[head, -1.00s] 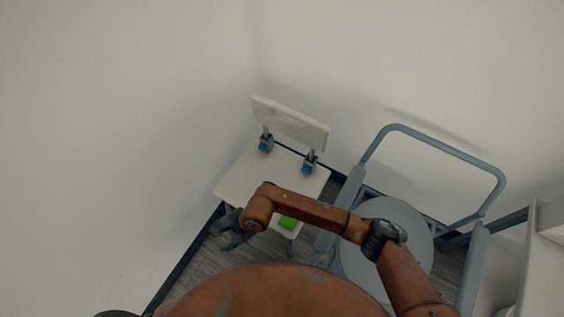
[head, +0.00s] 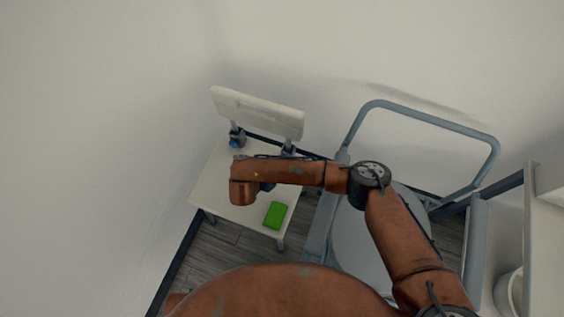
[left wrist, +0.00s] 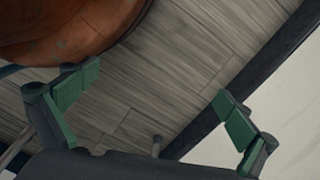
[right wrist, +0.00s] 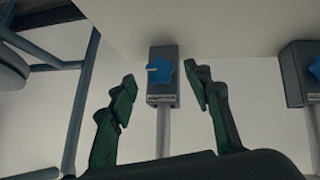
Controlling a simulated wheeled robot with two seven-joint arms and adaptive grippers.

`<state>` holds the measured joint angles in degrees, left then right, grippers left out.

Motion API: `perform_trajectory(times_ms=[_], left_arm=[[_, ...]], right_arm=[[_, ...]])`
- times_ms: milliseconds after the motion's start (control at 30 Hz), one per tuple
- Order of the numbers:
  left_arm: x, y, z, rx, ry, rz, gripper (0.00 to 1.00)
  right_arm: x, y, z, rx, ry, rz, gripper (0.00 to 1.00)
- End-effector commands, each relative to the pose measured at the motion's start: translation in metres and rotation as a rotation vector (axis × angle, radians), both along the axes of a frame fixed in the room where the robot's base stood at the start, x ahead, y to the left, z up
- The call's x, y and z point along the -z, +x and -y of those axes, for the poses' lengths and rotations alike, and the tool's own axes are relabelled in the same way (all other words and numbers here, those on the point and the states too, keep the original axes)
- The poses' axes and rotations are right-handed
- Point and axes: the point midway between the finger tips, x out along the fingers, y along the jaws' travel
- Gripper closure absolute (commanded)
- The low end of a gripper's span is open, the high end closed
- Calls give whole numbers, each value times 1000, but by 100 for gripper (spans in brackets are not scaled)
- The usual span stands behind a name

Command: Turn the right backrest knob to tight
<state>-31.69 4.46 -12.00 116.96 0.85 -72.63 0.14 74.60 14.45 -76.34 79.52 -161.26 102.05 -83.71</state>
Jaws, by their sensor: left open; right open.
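The right backrest knob (right wrist: 165,70) is a blue star knob with a pale pointer toward picture-left, on a grey bracket in the right wrist view. My right gripper (right wrist: 160,74) is open, with its green-padded fingers on either side of the knob in the picture. I see no contact; the distance is unclear. The left knob's bracket (right wrist: 299,75) is at the right edge. In the head view the white chair's backrest (head: 257,112) shows; my right arm covers part of the right bracket and hides the gripper. My left gripper (left wrist: 157,86) is open and empty above the floor.
A green block (head: 274,215) lies on the white seat (head: 212,185) near its front edge. A blue-grey framed chair (head: 430,125) stands close on the right. Walls stand behind and to the left. A white shelf unit (head: 540,230) is at the far right.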

Motion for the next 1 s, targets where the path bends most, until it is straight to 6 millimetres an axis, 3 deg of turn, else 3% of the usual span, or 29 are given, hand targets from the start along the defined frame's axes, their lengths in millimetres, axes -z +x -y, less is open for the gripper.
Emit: perform_trajectory(times_ms=[300,667,1000], left_arm=[[-34,6,6,-1,-10,0,0],[-39,6,6,-1,-11,0,0],[-39,6,6,-2,-11,-1,0]], right_arm=[[19,15,12,3,3,-1,54],[20,17,14,3,3,1,54],[20,17,14,3,3,1,77]])
